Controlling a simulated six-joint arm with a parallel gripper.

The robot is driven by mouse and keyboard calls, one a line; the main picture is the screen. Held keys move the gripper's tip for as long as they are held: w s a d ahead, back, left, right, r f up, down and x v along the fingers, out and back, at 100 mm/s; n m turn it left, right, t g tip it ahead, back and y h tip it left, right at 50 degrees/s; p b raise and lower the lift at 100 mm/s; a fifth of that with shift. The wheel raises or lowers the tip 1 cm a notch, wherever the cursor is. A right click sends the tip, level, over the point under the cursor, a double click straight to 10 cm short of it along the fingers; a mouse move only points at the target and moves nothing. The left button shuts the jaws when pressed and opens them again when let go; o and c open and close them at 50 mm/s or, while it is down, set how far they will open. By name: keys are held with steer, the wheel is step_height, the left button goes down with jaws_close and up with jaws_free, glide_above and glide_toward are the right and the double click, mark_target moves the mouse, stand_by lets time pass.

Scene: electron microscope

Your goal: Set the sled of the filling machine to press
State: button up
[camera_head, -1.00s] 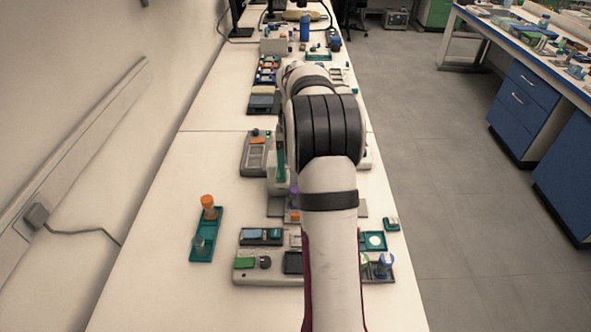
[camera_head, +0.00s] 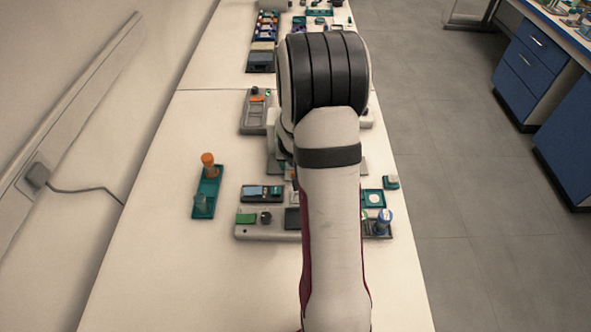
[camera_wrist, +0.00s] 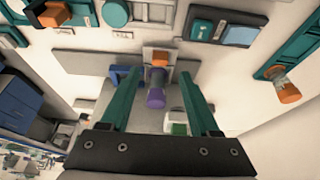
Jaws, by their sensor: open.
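In the wrist view, a purple-tipped knob (camera_wrist: 156,97) on a grey stem stands in front of an orange and white block (camera_wrist: 158,56); it looks like the sled of the filling machine. My gripper (camera_wrist: 160,71) is open, with one teal finger on each side of the knob. I cannot tell whether either finger touches it. A blue block (camera_wrist: 123,75) lies just left of the left finger. A white part with a green top (camera_wrist: 178,128) shows lower between the fingers. In the head view my arm hides most of the machine; only part of its grey plate (camera_head: 274,163) shows.
A teal rack (camera_head: 206,195) with an orange-capped tube (camera_head: 208,160) stands left. A teal tray (camera_head: 373,198) and a blue-capped vial (camera_head: 386,217) stand right of my arm. The bench's left front is clear.

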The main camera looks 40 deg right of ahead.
steer(key=x, duration=0.6)
jaws_close()
stand_by(1.2)
